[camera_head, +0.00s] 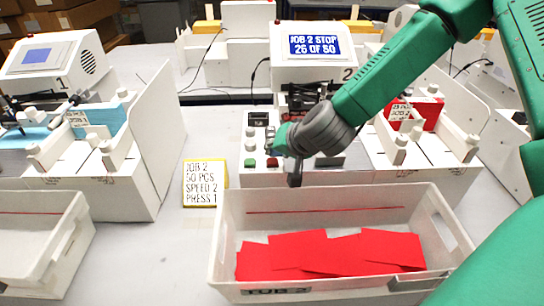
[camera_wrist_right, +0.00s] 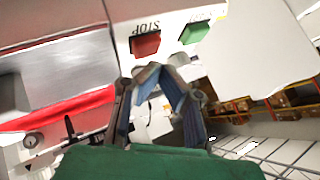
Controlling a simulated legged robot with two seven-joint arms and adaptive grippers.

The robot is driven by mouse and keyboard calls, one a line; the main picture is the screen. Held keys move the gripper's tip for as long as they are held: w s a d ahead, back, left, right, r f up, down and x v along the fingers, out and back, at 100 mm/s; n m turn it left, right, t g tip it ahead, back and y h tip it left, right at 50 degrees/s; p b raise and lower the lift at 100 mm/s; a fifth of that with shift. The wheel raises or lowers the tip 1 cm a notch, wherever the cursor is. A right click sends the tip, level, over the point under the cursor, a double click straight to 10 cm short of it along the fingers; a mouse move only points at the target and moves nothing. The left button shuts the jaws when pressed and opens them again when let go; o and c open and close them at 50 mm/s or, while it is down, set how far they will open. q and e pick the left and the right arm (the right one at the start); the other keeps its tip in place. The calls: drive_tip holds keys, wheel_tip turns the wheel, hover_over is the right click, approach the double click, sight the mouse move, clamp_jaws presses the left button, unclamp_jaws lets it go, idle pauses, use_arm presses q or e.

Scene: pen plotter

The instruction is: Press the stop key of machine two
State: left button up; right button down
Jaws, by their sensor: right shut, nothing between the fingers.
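Machine two (camera_head: 312,66) is the white plotter in the middle of the head view, with a "2" beside its blue screen (camera_head: 314,45). My right gripper (camera_head: 294,178) is shut and empty, just right of the red key. Its fingertips (camera_wrist_right: 163,74) show just below the key; contact cannot be told. My left gripper is out of view.
A white bin (camera_head: 340,197) with red cards (camera_head: 330,252) stands in front of machine two. A yellow-edged job card (camera_head: 203,184) stands left of it. Another plotter (camera_head: 50,60) with blue sheets and another bin (camera_head: 40,240) are at left.

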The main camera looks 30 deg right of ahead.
sight(273, 161)
drive_tip(key=shift+r, duration=0.25)
wheel_tip(273, 161, up, 5)
drive_tip(key=p, duration=0.5)
drive_tip(key=shift+f, duration=0.1)
idle(0.7)
